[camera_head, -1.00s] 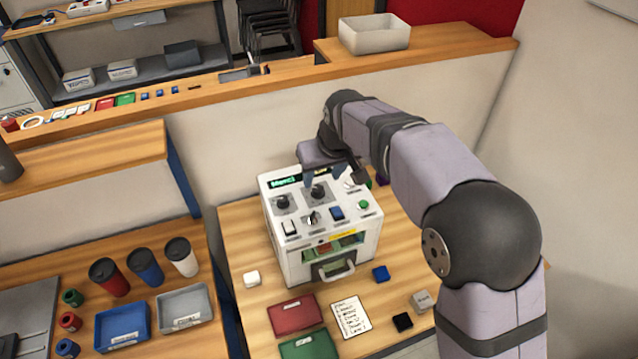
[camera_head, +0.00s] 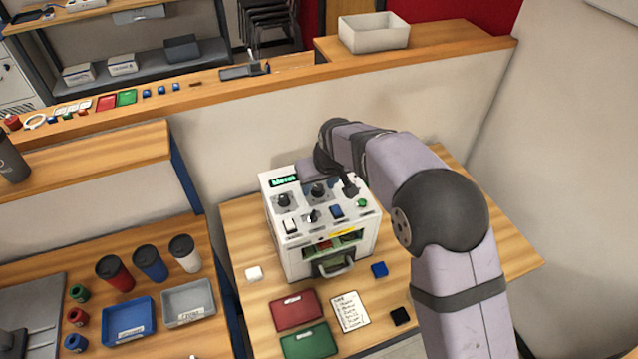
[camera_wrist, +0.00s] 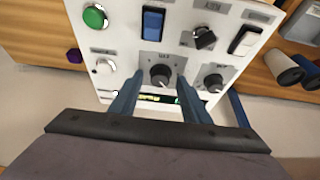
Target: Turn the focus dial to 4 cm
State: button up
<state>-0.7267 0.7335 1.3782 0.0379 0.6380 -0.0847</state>
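The laser marker (camera_head: 322,254) is a white box with a sloped control panel and a lit green display (camera_head: 284,181). Two black dials sit on the panel, a left one (camera_head: 283,201) and a right one (camera_head: 318,191). Their labels are too small to read, so I cannot tell which is the focus dial. In the wrist view the panel is upside down. My gripper (camera_wrist: 159,82) is open, its two blue fingers apart, with one black dial (camera_wrist: 160,75) seen between the tips. The other dial (camera_wrist: 213,83) is just outside the right finger. Contact cannot be told.
Near the dials are a key switch (camera_wrist: 204,38), a blue rocker (camera_wrist: 153,22), a white rocker (camera_wrist: 245,40), a green button (camera_wrist: 95,17) and a white knob (camera_wrist: 103,66). Red (camera_head: 296,309) and green (camera_head: 309,342) trays and a note (camera_head: 350,311) lie in front of the machine.

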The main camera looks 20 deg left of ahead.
jog(key=c, duration=0.8)
jog(key=shift+o, duration=0.2)
jog(key=shift+m, duration=0.4)
jog(key=m+t+h+b, duration=0.1)
jog(key=m+b, duration=0.1)
jog(key=m, duration=0.1)
jog(key=shift+a+f, duration=0.1)
jog(key=shift+a, duration=0.1)
jog(key=m+h+b, duration=0.1)
jog(key=m+h, duration=0.1)
jog(key=m, duration=0.3)
jog(key=shift+s+a, duration=0.1)
jog(key=m, duration=0.1)
jog(key=m+h, duration=0.1)
jog(key=shift+a+r+m+p, duration=0.1)
jog(key=shift+r+m+p, duration=0.1)
jog(key=shift+m+p, duration=0.1)
jog(key=shift+r+m+h+p, duration=0.1)
jog(key=shift+m+h+p, duration=0.4)
jog(key=shift+m+p, duration=0.45)
jog(key=m+p, duration=0.2)
jog(key=p, duration=0.1)
jog(key=shift+m+h, duration=0.25)
jog(key=shift+h, duration=0.15)
jog(key=shift+a+f+m+g+p, duration=0.1)
jog(key=shift+f+m+g+p, duration=0.2)
jog(key=shift+g+p, duration=0.1)
